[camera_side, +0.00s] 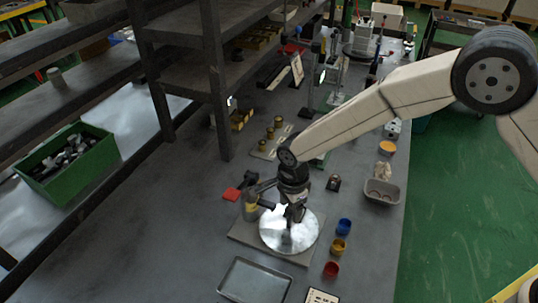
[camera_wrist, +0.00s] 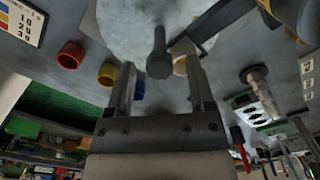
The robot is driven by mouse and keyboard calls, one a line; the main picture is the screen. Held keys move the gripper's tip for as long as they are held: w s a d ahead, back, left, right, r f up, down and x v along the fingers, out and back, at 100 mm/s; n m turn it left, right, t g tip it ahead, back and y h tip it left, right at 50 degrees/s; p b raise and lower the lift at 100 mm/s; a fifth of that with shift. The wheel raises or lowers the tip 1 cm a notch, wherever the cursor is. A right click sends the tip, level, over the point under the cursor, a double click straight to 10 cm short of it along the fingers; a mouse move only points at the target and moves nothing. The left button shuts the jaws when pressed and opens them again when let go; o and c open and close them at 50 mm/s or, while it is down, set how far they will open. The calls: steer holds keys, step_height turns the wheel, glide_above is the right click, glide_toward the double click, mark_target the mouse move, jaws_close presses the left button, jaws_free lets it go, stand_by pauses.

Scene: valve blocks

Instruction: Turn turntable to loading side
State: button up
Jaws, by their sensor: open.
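The turntable is a round, shiny metal disc (camera_side: 284,238) on a flat grey base plate (camera_side: 243,232). It also shows as a pale disc at the top of the wrist view (camera_wrist: 125,22). A dark upright peg (camera_wrist: 158,52) stands at the disc and appears between my fingers in the wrist view. My gripper (camera_side: 296,212) is over the far part of the disc, pointing down. In the wrist view my gripper (camera_wrist: 160,72) has its fingers apart, one on each side of the peg, with visible gaps. Whether the fingertips touch the disc is hidden.
Blue (camera_side: 344,226), yellow (camera_side: 338,247) and red (camera_side: 330,270) cups stand right of the disc. A yellowish post (camera_side: 250,208) stands close at its left. An empty grey tray (camera_side: 254,282) lies in front. Dark shelving (camera_side: 215,80) rises at left. The bench front left is clear.

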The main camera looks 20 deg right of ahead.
steer(key=shift+r, duration=3.9)
steer(key=shift+d, duration=0.2)
steer(key=shift+f, duration=0.1)
steer(key=shift+f, duration=0.1)
steer(key=shift+f, duration=3.75)
